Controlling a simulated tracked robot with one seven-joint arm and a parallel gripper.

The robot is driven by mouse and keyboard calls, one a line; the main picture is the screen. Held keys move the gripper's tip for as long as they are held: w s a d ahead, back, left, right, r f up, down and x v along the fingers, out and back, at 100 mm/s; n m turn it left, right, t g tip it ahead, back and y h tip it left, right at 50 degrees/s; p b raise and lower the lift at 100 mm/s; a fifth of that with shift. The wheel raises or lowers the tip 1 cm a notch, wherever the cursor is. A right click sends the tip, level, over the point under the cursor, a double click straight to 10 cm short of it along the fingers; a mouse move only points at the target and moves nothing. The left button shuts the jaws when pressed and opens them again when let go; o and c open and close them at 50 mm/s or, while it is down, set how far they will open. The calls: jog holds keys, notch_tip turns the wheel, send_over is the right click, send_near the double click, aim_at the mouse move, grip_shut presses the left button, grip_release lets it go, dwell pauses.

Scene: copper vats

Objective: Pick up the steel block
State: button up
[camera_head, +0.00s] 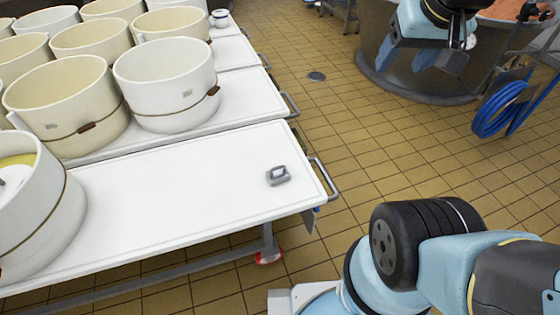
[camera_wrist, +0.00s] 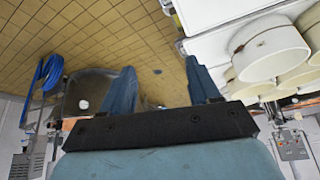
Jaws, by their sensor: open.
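The steel block (camera_head: 278,176) is a small grey piece with a raised, handle-like top. It lies on the white table top (camera_head: 190,190) near its right end, close to the metal handle rail, in the head view. My gripper (camera_head: 408,52) is at the top right of the head view, raised over the floor in front of the copper vat and well apart from the block. In the wrist view my gripper (camera_wrist: 162,90) shows two blue fingers spread wide with nothing between them. The block cannot be made out in the wrist view.
Several cream tubs (camera_head: 165,85) crowd the tables at the left and back. A nearer tub (camera_head: 45,215) stands at the table's left end. A metal rail (camera_head: 325,178) sticks out at the table's right edge. A blue hose (camera_head: 500,108) hangs by the vat. Tiled floor is free between.

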jog(key=shift+o, duration=1.4)
jog(key=shift+m+g, duration=0.3)
jog(key=shift+m, duration=0.2)
jog(key=w, duration=0.1)
jog(key=w+a, duration=0.2)
jog(key=shift+w+a+f, duration=0.1)
jog(key=shift+w+f, duration=0.05)
jog(key=shift+f, duration=0.15)
jog(key=shift+o, duration=0.3)
jog(key=w+a+f+m+g, duration=0.1)
jog(key=w+a+f+m, duration=0.2)
jog(key=w, duration=0.6)
jog(key=shift+w+f+g, duration=0.3)
jog(key=shift+f+g, duration=0.1)
jog(key=shift+f, duration=0.3)
jog(key=m+g+h, duration=0.3)
jog(key=m, duration=0.4)
send_over(280, 171)
notch_tip(280, 171, down, 23)
jog(key=a+f+m+h, duration=0.1)
jog(key=a+f, duration=0.2)
jog(key=f, duration=0.6)
jog(key=a+f+m+h, duration=0.1)
jog(key=a+f+m, duration=0.15)
jog(key=f, duration=0.65)
jog(key=shift+n+g, duration=0.3)
jog(key=shift+n, duration=0.15)
jog(key=x, duration=1.3)
jog(key=shift+w+a+f, duration=0.25)
jog(key=shift+w+a, duration=0.05)
